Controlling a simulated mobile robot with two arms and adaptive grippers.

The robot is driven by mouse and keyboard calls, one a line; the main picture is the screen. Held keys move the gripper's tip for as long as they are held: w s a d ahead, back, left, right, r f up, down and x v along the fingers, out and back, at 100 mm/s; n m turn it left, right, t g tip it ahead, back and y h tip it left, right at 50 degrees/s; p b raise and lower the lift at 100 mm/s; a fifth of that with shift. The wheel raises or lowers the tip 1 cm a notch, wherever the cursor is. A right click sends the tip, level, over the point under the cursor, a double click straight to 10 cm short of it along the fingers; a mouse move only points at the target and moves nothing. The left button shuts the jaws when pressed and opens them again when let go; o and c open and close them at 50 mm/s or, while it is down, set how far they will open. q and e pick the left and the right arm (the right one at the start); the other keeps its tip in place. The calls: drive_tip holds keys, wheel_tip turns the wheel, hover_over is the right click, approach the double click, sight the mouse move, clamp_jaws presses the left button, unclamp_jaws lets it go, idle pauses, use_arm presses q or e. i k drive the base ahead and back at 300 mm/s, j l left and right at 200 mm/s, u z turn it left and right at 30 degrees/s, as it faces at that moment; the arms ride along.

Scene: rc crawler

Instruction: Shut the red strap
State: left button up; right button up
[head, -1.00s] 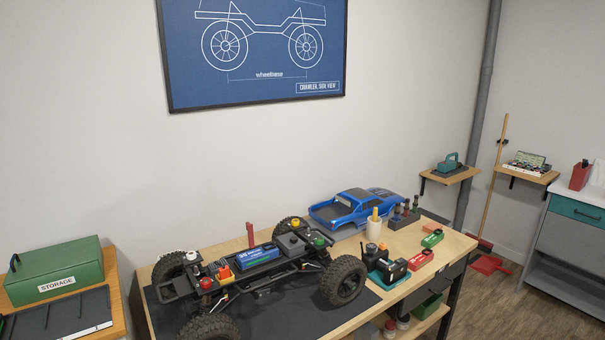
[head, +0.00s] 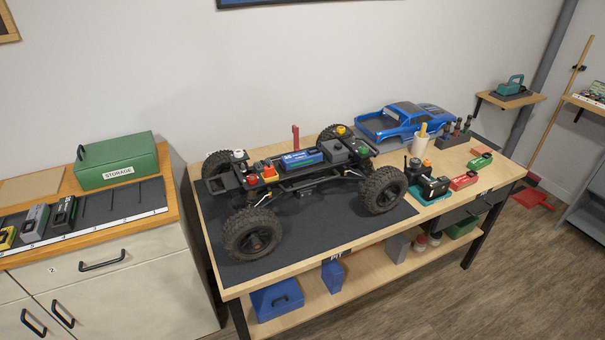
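The red strap (head: 295,137) stands upright as a thin red bar at the far side of the crawler chassis (head: 297,182). It rises behind the blue battery pack (head: 301,159), which lies along the top of the chassis; the strap does not cross over the battery. The strap's lower end is hidden behind the battery. Neither of my grippers shows in the head view.
The chassis stands on a black mat (head: 305,235) on the wooden workbench. A blue car body (head: 402,121), a charger (head: 428,186) and red and green packs (head: 464,181) lie to its right. A green storage box (head: 117,162) is on the left cabinet. The front of the mat is clear.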

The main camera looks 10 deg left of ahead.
sight(295, 130)
drive_tip(key=i+j, duration=0.1)
drive_tip(key=j, duration=0.4)
drive_tip(key=i+j, duration=0.1)
drive_tip(key=j, duration=0.4)
drive_tip(key=i+j, duration=0.1)
drive_tip(key=j, duration=0.45)
